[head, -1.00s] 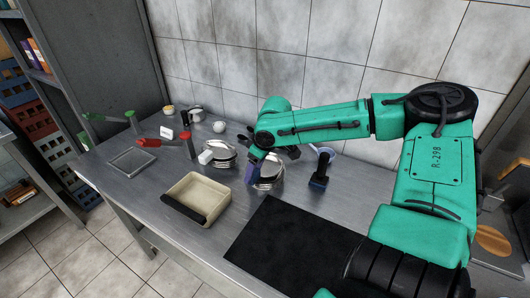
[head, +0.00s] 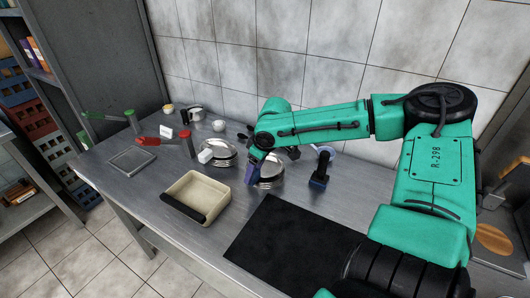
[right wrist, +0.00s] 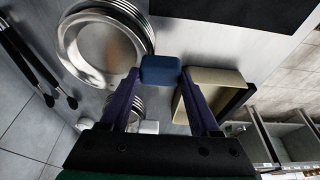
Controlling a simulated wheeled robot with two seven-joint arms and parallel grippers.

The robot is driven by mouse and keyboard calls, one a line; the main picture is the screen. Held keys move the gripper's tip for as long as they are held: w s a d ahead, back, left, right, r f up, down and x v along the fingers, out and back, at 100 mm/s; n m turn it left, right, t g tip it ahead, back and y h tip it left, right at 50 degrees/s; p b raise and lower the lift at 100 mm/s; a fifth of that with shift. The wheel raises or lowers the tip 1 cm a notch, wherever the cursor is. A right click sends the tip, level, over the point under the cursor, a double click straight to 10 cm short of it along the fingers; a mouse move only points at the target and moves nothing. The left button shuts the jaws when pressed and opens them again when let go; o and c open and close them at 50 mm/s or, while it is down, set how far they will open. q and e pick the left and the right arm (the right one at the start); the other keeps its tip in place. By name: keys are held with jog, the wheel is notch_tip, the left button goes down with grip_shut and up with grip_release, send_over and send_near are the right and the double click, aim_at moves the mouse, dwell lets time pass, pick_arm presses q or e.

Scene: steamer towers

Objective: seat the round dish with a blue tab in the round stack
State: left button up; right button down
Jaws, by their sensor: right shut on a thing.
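My right gripper (right wrist: 160,72), with purple fingers, is shut on a blue tab (right wrist: 161,67). The tab sits at the edge of a shiny round dish (right wrist: 84,72), which lies over the round stack (right wrist: 143,22) of metal rims. I cannot tell whether the dish rests fully on the stack or is slightly above it. In the head view the right gripper (head: 251,174) points down at the left side of the round metal dishes (head: 268,172), partly hidden by the arm. My left gripper is not in view.
Another metal stack (head: 221,158) with a white block (head: 205,156) stands to the left. A beige tray (head: 199,197) is in front, a black mat (head: 285,245) to the right front. The tiled wall is behind.

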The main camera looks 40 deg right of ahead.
jog(key=shift+f+b, duration=0.35)
jog(key=shift+f, duration=0.15)
dwell(0.3)
jog(key=shift+c, duration=1.8)
grip_release()
jog(key=shift+a, duration=0.2)
jog(key=d+p+v, duration=0.1)
jog(key=p+v, duration=0.6)
jog(key=p, duration=0.3)
dwell(1.0)
jog(key=shift+o, duration=0.4)
jog(key=shift+w+d+f, duration=0.1)
jog(key=shift+d, duration=0.05)
